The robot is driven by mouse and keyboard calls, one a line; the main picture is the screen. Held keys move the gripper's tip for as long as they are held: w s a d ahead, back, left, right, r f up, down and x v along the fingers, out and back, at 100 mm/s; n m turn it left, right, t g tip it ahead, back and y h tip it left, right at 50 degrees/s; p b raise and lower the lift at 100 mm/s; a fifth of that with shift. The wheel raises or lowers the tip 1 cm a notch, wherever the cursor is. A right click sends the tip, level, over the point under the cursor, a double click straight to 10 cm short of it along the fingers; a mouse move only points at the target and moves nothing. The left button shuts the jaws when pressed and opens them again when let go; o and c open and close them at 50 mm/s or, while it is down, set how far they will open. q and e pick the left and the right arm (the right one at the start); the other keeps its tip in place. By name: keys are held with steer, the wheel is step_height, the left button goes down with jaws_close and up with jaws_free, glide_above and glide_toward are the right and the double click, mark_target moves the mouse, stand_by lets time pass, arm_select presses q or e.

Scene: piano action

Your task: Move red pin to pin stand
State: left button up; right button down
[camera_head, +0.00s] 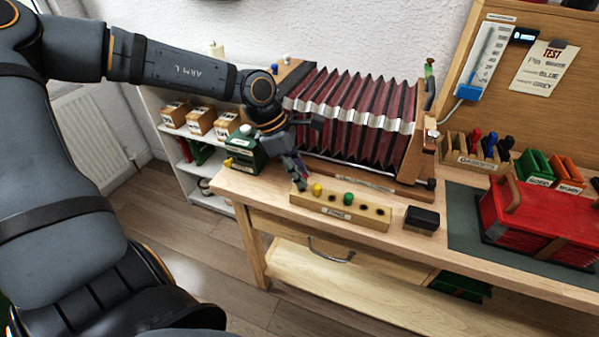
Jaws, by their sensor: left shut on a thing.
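The pin stand (372,215) is a light wooden block with a row of holes, near the bench's front edge. A yellow pin (317,189) and a green pin (348,198) stand in it. My left gripper (299,184) points down at the stand's left end, beside the yellow pin. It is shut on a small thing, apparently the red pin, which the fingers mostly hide. I cannot tell whether that pin touches the stand. My right gripper is not in view.
Large red bellows (355,115) stand close behind the stand. A dark block (422,217) lies to its right, then a red bellows case (540,220) on a dark mat. A green box (245,152) stands left of my gripper. The bench's front edge is close.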

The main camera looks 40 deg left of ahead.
arm_select(q)
steer(key=shift+f+b, duration=0.35)
steer(key=shift+b, duration=0.2)
stand_by(0.6)
steer(key=shift+f+b, duration=0.25)
steer(key=shift+b, duration=0.1)
stand_by(0.3)
steer(key=o, duration=0.9)
steer(key=shift+o, duration=0.6)
steer(key=shift+o, duration=0.8)
